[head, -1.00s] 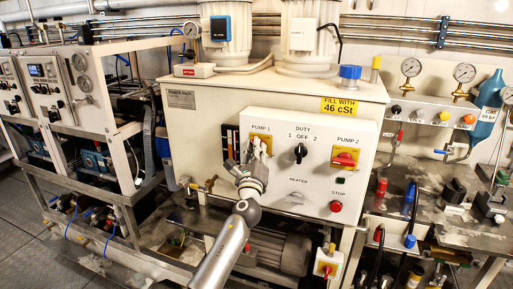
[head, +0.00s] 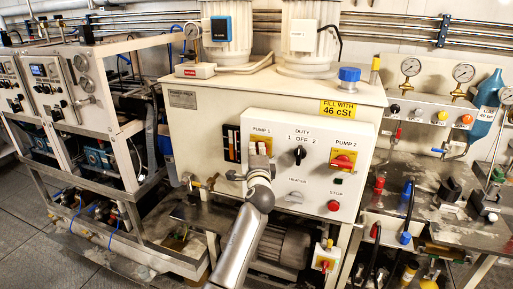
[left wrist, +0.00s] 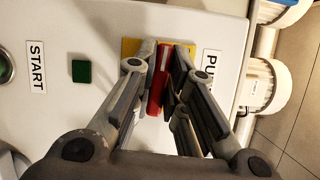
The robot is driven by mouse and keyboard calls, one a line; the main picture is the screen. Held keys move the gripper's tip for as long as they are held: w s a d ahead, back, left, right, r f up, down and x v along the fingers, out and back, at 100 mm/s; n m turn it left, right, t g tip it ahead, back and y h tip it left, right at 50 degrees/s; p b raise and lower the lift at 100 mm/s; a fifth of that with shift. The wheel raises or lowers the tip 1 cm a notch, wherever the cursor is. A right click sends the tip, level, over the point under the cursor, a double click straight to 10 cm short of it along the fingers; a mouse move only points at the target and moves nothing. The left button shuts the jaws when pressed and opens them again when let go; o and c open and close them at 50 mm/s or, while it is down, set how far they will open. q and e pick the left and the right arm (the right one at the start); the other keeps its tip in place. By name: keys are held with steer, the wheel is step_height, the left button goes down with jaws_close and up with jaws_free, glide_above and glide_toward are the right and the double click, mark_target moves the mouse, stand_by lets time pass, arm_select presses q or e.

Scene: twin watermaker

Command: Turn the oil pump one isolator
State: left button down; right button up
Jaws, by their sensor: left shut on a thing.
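The pump 1 isolator is a red handle (left wrist: 160,80) on a yellow plate (left wrist: 131,47), seen in the left wrist view. My left gripper (head: 260,147) is at the isolator on the front of the white control box. In the left wrist view its two fingers (left wrist: 168,62) are shut on the red handle, one on each side. My right gripper is not in view.
The pump 2 isolator (head: 343,162), duty switch (head: 299,154), heater knob (head: 295,197) and red stop button (head: 333,206) share the control box. A green button (left wrist: 81,71) lies near the isolator. A motor (head: 285,245) stands below, and gauges (head: 411,67) are at right.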

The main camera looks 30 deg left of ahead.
arm_select(q)
steer(key=shift+n+p, duration=0.3)
steer(key=shift+n, duration=0.3)
steer(key=c, duration=1.5)
jaws_free()
steer(key=shift+s, duration=0.1)
steer(key=v, duration=1.2)
steer(key=shift+r, duration=0.15)
